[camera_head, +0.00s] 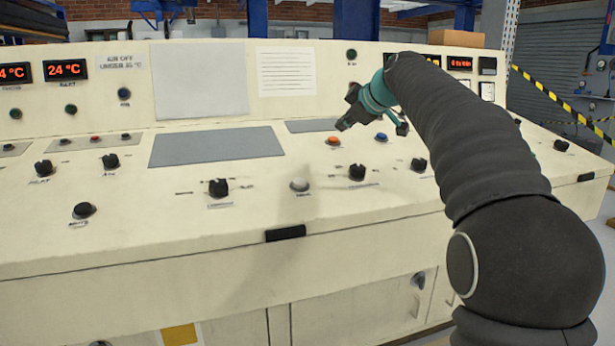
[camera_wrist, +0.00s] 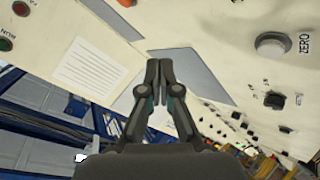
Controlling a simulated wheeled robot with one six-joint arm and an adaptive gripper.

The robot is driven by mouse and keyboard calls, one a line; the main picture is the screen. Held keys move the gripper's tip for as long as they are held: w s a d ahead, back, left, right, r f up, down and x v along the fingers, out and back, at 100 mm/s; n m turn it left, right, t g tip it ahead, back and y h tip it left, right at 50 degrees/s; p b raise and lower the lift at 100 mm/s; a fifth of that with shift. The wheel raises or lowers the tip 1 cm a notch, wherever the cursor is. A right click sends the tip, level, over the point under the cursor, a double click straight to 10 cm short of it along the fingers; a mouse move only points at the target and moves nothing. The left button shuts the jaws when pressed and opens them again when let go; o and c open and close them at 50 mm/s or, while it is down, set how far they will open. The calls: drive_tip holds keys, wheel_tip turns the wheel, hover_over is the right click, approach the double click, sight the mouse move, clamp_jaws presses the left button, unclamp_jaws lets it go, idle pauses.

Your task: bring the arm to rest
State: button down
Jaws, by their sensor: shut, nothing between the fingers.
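My gripper (camera_wrist: 159,72) is shut and empty in the wrist view, its two dark fingers together in front of the cream panel. In the head view my gripper (camera_head: 342,124) shows as a dark shape at the end of my arm, which reaches in from the lower right.
The console carries several black knobs (camera_head: 219,187), a white button (camera_head: 300,184) and red temperature displays (camera_head: 66,69). A large round button (camera_wrist: 272,44) labelled ZERO lies right of my fingers in the wrist view. A yellow-black striped barrier (camera_head: 545,92) stands behind on the right.

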drive_tip(key=s+d+f+m+g+h, duration=0.1)
drive_tip(key=s+d+f+m, duration=0.1)
drive_tip(key=s+f+m, duration=0.3)
drive_tip(key=s+d+f+m+g+h, duration=0.2)
drive_tip(key=s+f+m, duration=0.2)
drive_tip(key=s+f, duration=1)
drive_tip(key=s+d+f+m+g+h, duration=0.1)
drive_tip(key=s+f+m, duration=0.4)
drive_tip(key=s, duration=2.1)
wheel_tip(320, 180, down, 5)
drive_tip(key=shift+d+r+m+g+h, duration=0.1)
drive_tip(key=shift+d+m+g+h, duration=0.25)
drive_tip(key=shift+d+h, duration=0.45)
